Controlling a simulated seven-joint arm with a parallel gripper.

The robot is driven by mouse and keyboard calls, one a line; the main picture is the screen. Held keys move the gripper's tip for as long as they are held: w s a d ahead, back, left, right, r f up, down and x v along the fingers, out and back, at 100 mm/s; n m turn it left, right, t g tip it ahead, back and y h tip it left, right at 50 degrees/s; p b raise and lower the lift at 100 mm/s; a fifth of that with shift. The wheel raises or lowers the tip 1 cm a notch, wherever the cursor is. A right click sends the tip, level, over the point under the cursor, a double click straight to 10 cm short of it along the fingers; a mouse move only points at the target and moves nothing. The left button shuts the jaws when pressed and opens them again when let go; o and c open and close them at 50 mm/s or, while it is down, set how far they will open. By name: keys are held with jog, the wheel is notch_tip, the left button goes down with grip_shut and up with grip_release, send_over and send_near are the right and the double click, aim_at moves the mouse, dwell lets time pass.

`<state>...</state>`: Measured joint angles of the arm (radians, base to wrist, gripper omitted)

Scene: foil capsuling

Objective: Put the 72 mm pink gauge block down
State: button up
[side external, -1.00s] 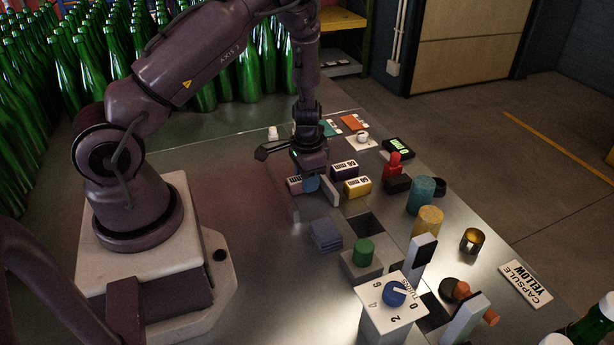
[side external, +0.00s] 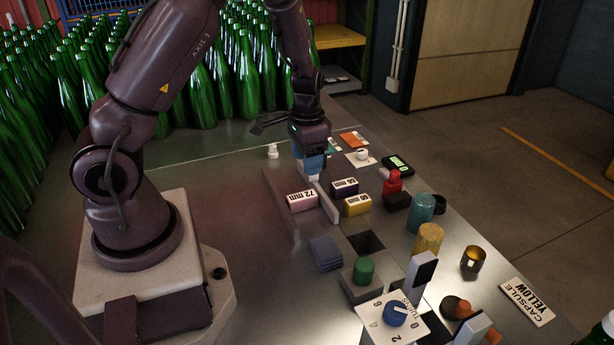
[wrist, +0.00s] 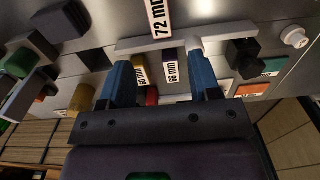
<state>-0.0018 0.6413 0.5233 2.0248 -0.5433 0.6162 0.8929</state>
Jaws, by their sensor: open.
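The pink gauge block (side external: 303,203), labelled 72 mm, lies on the metal table with its label facing up. Its label also shows at the top of the wrist view (wrist: 160,18). A low pale bar (side external: 328,203) stands just right of it. My gripper (side external: 312,170) is above and behind the block, clear of it. In the wrist view, the two blue fingers (wrist: 160,90) are spread wide with no block held between them.
Blue plates (side external: 325,252), a green cylinder (side external: 363,270) and a dial box (side external: 393,318) stand nearer. A white knob (side external: 272,151) is behind.

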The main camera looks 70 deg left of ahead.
jog(key=s+d+r+t+h, duration=0.2)
jog(key=d+r, duration=0.7)
jog(key=r, duration=0.5)
jog(key=s+d+r+t+y, duration=0.1)
jog(key=s+d+r, duration=0.2)
jog(key=s+r, duration=0.2)
jog(key=s+d+r+t+y, duration=0.1)
jog(key=s+d+r+t, duration=0.1)
jog(key=s, duration=0.4)
notch_tip(320, 180, up, 3)
jog(key=shift+s+d+f+t, duration=0.15)
jog(key=shift+d+t, duration=0.15)
jog(key=shift+d, duration=0.45)
